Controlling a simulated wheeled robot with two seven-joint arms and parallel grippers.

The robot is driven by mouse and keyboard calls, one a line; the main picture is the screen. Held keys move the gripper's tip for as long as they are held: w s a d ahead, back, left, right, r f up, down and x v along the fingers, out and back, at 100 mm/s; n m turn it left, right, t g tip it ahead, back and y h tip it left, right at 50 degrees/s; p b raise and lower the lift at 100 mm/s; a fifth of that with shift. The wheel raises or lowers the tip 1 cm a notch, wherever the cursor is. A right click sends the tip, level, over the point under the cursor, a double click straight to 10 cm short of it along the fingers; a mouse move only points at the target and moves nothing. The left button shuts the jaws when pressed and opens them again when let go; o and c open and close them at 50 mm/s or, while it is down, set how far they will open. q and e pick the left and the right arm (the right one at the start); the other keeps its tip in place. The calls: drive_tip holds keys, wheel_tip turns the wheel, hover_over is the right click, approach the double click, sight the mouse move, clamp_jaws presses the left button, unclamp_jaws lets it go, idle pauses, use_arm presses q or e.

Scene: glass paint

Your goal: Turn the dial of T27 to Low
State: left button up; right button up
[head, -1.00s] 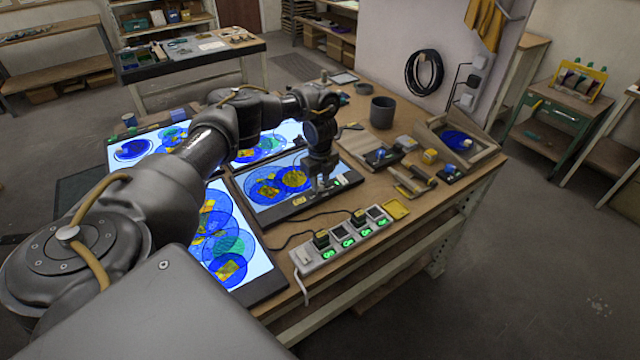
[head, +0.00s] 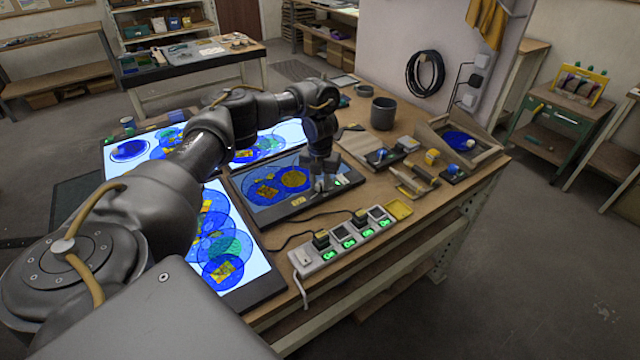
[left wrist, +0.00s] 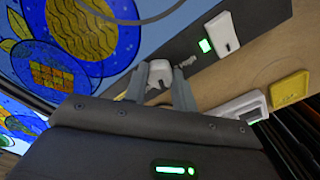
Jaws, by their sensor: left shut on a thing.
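A dark-framed light panel (head: 262,208) lies on the bench with blue and amber round glass designs on its dim screen. It has a small yellow tag whose text I cannot read, so I cannot confirm it is T27. My left gripper (head: 323,184) is over the panel's right front corner. In the left wrist view, my left gripper (left wrist: 160,84) is shut on a pale dial (left wrist: 160,71) on the frame. The fingers partly hide the dial, and its setting cannot be read. A white piece with a green light (left wrist: 222,33) sits beside it. My right gripper is out of view.
A power strip (head: 310,263) with several green "On" displays and plugs runs along the front edge. Another lit panel (head: 262,288) lies at front left. A yellow tray (head: 399,209), a dark cup (head: 382,113) and tools stand to the right. Black cables lie between panel and strip.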

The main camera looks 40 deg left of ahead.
sight(320, 183)
use_arm(q)
drive_tip(key=m, duration=0.3)
drive_tip(key=shift+m+b, duration=0.3)
drive_tip(key=shift+m, duration=2.1)
drive_tip(key=o, duration=1)
drive_tip(key=shift+r, duration=0.1)
wheel_tip(320, 183, up, 11)
drive_tip(key=shift+f+p, duration=0.2)
drive_tip(key=shift+p, duration=0.2)
